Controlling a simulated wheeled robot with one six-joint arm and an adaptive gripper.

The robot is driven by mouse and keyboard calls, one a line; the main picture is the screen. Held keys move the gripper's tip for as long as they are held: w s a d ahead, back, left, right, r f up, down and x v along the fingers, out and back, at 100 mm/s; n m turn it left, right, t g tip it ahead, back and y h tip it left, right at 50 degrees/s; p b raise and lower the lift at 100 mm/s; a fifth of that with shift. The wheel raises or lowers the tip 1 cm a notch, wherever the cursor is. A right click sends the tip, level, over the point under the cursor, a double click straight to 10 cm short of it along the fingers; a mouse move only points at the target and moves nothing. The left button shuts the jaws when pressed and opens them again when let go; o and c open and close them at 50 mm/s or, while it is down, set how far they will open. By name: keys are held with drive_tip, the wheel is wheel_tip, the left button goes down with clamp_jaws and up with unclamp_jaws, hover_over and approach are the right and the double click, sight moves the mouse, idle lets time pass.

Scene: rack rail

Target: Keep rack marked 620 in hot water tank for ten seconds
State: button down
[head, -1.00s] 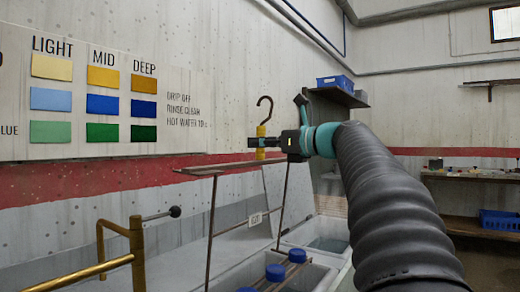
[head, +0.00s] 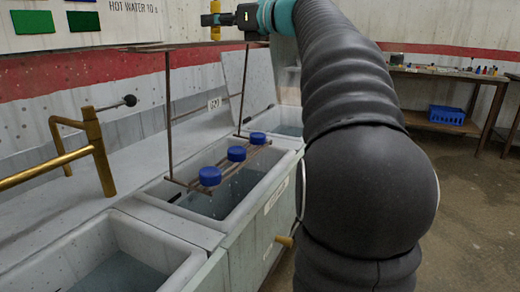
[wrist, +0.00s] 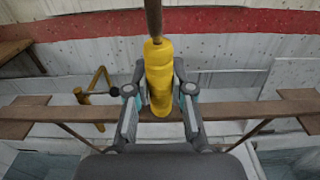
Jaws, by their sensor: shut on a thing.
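My gripper (head: 218,19) is shut on the yellow grip (wrist: 158,75) of the rack, with one finger on each side in the wrist view. The rack is a brown metal frame: a top bar (wrist: 70,115), thin uprights (head: 168,110) and a lower rail with three blue-capped bottles (head: 236,154). The lower rail is over the opening of the middle tank (head: 225,238), which holds water. I cannot tell whether the bottles touch the water.
Another water-filled tank (head: 185,262) stands at the near left, and one (head: 290,118) stands beyond. A brass pipe with a lever (head: 95,150) rises at the left. A side table (head: 450,75) with a blue crate (head: 446,115) stands at the back right. The floor on the right is clear.

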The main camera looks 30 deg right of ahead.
drive_tip(key=shift+r, duration=0.15)
drive_tip(key=shift+r, duration=2.4)
drive_tip(key=shift+s, duration=0.15)
drive_tip(key=s+a+b, duration=0.1)
drive_tip(key=s+a, duration=0.1)
drive_tip(key=s, duration=0.9)
drive_tip(key=s+a+b, duration=0.1)
drive_tip(key=s+a, duration=0.2)
drive_tip(key=s, duration=0.9)
drive_tip(key=shift+s, duration=0.15)
drive_tip(key=shift+r+p, duration=0.15)
drive_tip(key=shift+p, duration=0.35)
drive_tip(key=shift+g, duration=0.3)
